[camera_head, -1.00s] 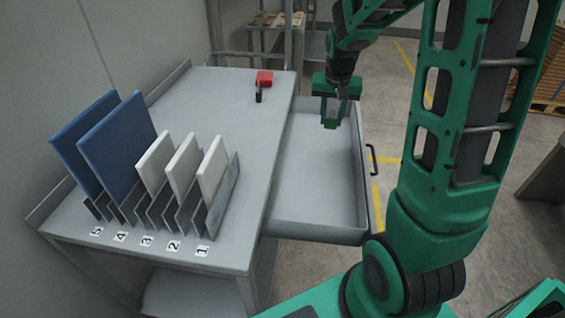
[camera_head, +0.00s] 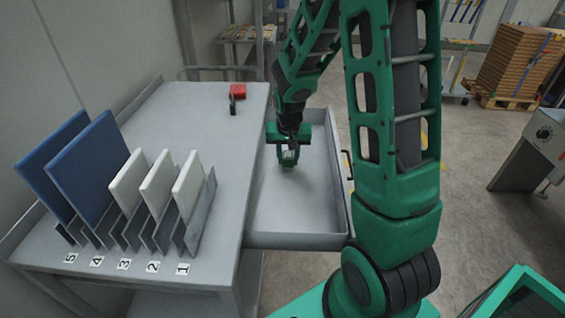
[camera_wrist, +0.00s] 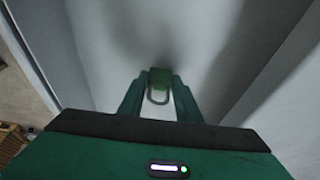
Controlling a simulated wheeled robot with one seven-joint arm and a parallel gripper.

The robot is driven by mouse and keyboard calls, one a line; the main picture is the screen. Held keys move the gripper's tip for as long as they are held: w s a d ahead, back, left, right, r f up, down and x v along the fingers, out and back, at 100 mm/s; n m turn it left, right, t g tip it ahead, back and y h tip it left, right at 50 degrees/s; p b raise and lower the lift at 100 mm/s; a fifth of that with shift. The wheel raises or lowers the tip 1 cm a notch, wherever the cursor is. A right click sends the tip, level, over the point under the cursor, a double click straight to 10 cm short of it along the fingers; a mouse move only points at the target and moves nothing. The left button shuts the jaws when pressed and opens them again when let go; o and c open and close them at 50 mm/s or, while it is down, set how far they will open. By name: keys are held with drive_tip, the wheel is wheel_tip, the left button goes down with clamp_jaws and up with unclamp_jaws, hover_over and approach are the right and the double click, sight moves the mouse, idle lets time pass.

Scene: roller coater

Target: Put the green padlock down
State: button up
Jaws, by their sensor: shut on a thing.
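My gripper (camera_head: 289,163) is inside the open drawer (camera_head: 318,205), toward its far left part, pointing down. It is shut on the green padlock (camera_wrist: 160,76), which shows between the fingertips in the wrist view. The padlock's body is at the far end and its grey shackle points back toward my gripper. In the head view the padlock is mostly hidden by the fingers. I cannot tell whether it touches the drawer floor.
The drawer is otherwise empty. On the bench (camera_head: 215,170) stand blue panels (camera_head: 92,165) and white panels (camera_head: 157,180) in a numbered rack. A red padlock-like object (camera_head: 238,90) lies at the back of the bench. A pallet stack (camera_head: 520,60) stands far right.

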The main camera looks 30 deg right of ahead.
drive_tip(key=shift+f, duration=0.6)
drive_tip(key=o, duration=1.2)
drive_tip(key=v, duration=1.2)
drive_tip(key=s+d+r+g+y, duration=0.1)
drive_tip(key=s+r, duration=0.1)
drive_tip(key=s, duration=1.2)
drive_tip(key=s+d+r+g, duration=0.1)
drive_tip(key=s+r, duration=0.1)
drive_tip(key=s, duration=1.2)
drive_tip(key=shift+r+y, duration=0.4)
drive_tip(key=shift+d, duration=0.15)
